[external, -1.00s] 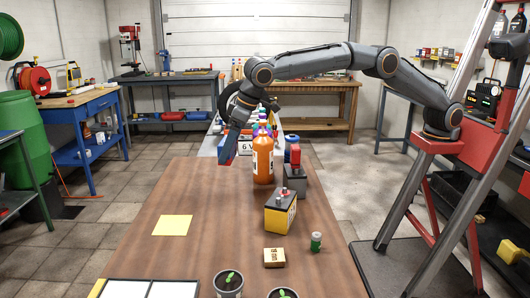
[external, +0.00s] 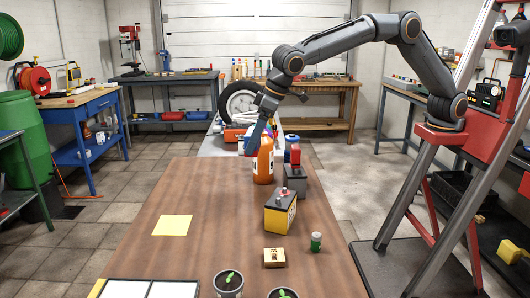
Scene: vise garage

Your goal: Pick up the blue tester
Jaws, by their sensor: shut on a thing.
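My gripper (external: 262,119) is above the far part of the brown table, beside and partly behind the top of the orange bottle. It is shut on the blue tester (external: 254,137), a narrow blue piece hanging tilted below the jaws. The tester is small in the picture, and its lower end is close to the bottle's left shoulder. I cannot tell whether the two touch. The fingertips are too small to make out clearly.
The orange bottle (external: 263,163) stands upright on the brown table (external: 170,262). To its right are a grey battery (external: 295,181) and a yellow battery (external: 280,213). A wooden block (external: 274,257) and a green jar (external: 316,242) stand nearer. The table's left side is mostly clear around a yellow sheet (external: 173,225).

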